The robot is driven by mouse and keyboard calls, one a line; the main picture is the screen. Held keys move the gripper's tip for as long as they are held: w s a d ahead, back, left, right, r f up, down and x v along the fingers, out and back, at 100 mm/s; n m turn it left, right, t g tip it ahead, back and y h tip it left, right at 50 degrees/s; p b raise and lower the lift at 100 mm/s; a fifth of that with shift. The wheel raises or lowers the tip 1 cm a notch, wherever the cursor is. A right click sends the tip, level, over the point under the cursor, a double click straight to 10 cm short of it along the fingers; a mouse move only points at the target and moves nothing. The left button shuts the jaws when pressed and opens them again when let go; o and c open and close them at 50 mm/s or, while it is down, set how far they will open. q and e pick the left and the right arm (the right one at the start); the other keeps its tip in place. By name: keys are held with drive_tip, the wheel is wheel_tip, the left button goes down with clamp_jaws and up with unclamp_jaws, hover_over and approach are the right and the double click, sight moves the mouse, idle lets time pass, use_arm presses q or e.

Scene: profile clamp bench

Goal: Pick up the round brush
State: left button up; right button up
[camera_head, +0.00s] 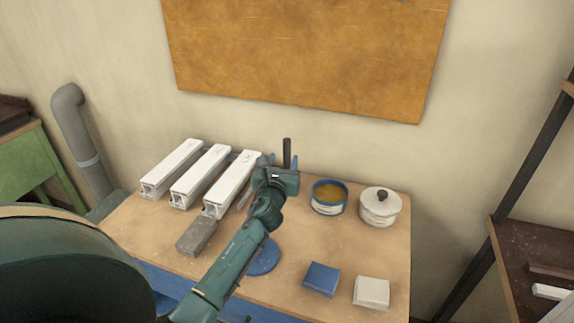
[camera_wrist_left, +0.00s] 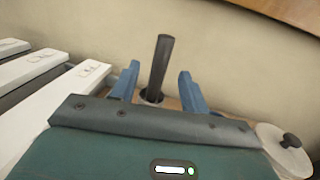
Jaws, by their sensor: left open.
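The round brush shows as a dark, upright handle (camera_head: 287,150) at the back of the bench, and it also shows in the left wrist view (camera_wrist_left: 160,62). Its lower end meets a dark round part; the rest is hidden by my gripper. My left gripper (camera_head: 281,163) is open, with its blue fingers (camera_wrist_left: 157,76) apart on either side of the handle in the wrist view. A gap shows on both sides, and I see no contact. I cannot tell whether the handle is level with the fingertips in depth. My right gripper is not in view.
Several white profiles (camera_head: 201,176) lie left of the gripper, near a grey block (camera_head: 197,236). A blue-rimmed pot (camera_head: 329,199) and a white lidded pot (camera_head: 380,209) stand to the right. A blue block (camera_head: 321,279) and a white block (camera_head: 371,291) lie in front. A wall rises behind.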

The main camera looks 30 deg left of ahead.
sight(286, 152)
use_arm(q)
drive_tip(key=shift+x, duration=2.9)
drive_tip(key=shift+d+r, duration=0.1)
clamp_jaws()
